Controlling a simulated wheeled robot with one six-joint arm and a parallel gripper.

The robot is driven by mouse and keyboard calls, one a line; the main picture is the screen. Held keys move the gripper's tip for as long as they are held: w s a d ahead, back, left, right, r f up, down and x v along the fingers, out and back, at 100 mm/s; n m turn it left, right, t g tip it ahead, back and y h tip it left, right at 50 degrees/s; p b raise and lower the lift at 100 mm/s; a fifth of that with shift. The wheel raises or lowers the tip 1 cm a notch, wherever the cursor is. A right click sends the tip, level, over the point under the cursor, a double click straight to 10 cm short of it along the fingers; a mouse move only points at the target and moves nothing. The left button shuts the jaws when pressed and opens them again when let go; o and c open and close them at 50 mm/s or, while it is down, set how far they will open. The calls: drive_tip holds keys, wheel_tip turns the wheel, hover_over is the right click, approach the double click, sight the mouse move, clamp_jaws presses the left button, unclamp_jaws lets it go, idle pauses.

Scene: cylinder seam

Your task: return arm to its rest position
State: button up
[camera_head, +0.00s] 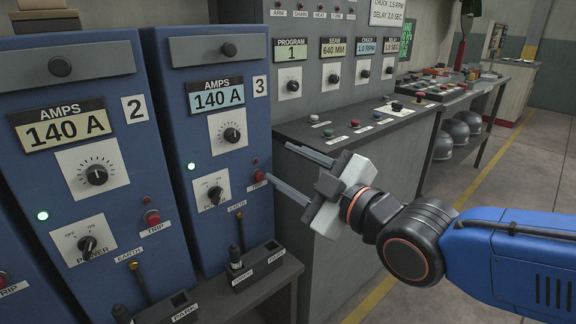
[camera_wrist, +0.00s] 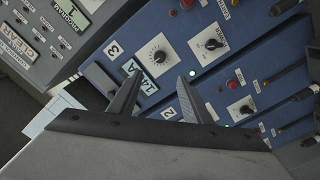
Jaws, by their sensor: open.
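My gripper (camera_head: 298,172) is open and empty, at the middle of the head view. Its two fingers reach left, toward the right edge of the blue power unit marked 3 (camera_head: 211,90). In the wrist view my gripper's fingers (camera_wrist: 157,98) stand apart with nothing between them. The unit's front panel (camera_wrist: 182,77) shows beyond them. I cannot tell whether the lower fingertip is clear of the unit, but it appears to be in front of it. My arm comes in from the right of the head view.
The blue unit marked 2 (camera_head: 70,130) stands at left. Grey holders, one labelled PARK (camera_head: 178,308), sit below the units. A grey control console (camera_head: 350,125) stands behind my gripper. A bench with helmets (camera_head: 462,130) is farther back. The floor at right (camera_head: 510,175) is clear.

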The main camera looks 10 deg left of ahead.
drive_tip(key=w+d+f+m+h, duration=0.1)
drive_tip(key=d+f+m+h, duration=0.25)
drive_tip(key=d, duration=0.35)
drive_tip(key=w+d+f+m+g+h, duration=0.1)
drive_tip(key=d+f+m+h, duration=0.2)
drive_tip(key=d+f, duration=0.3)
drive_tip(key=w+d+f+m+h, duration=0.1)
drive_tip(key=d+f+m+h, duration=0.2)
drive_tip(key=d, duration=0.5)
drive_tip(key=s+d+f+m+g+h, duration=0.2)
drive_tip(key=s+d+f+m+g, duration=0.1)
drive_tip(key=s+d, duration=0.3)
drive_tip(key=s+d+f+m+g+h, duration=0.2)
drive_tip(key=s+d+f+m, duration=0.4)
drive_tip(key=d, duration=0.3)
drive_tip(key=shift+s+d+g, duration=0.35)
drive_tip(key=shift+s+g, duration=0.15)
drive_tip(key=shift+s, duration=0.05)
drive_tip(key=shift+f, duration=0.1)
